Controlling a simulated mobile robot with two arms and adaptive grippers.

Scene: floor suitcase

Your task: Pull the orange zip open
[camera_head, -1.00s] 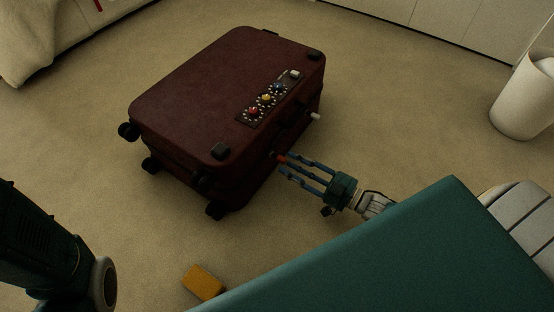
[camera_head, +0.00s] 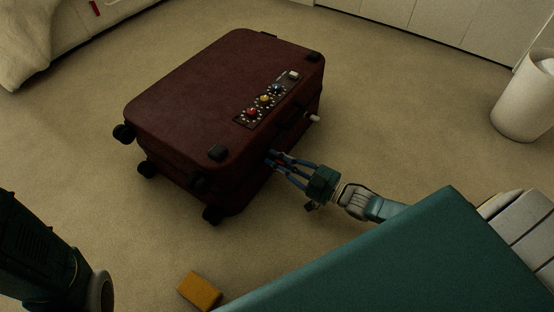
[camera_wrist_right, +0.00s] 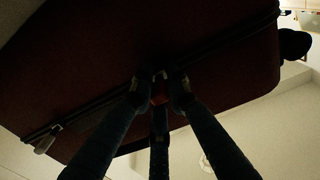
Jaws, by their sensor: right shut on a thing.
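The dark red suitcase (camera_head: 215,95) lies flat on the carpet, its near right side towards my right arm. My right gripper (camera_head: 271,158) is at that side, its fingers closed together on the orange zip pull, which is almost hidden by them in the head view. In the right wrist view a small orange-red bit of the zip pull (camera_wrist_right: 159,91) shows between the fingertips, against the dark zip line. A white pull (camera_head: 315,118) sticks out further along the same side; it also shows in the right wrist view (camera_wrist_right: 45,143). My left gripper is out of view.
A dial panel (camera_head: 266,100) is on the suitcase top. A yellow-orange block (camera_head: 200,291) lies on the carpet near the front. A white bin (camera_head: 523,105) stands at the right. Bare carpet surrounds the suitcase.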

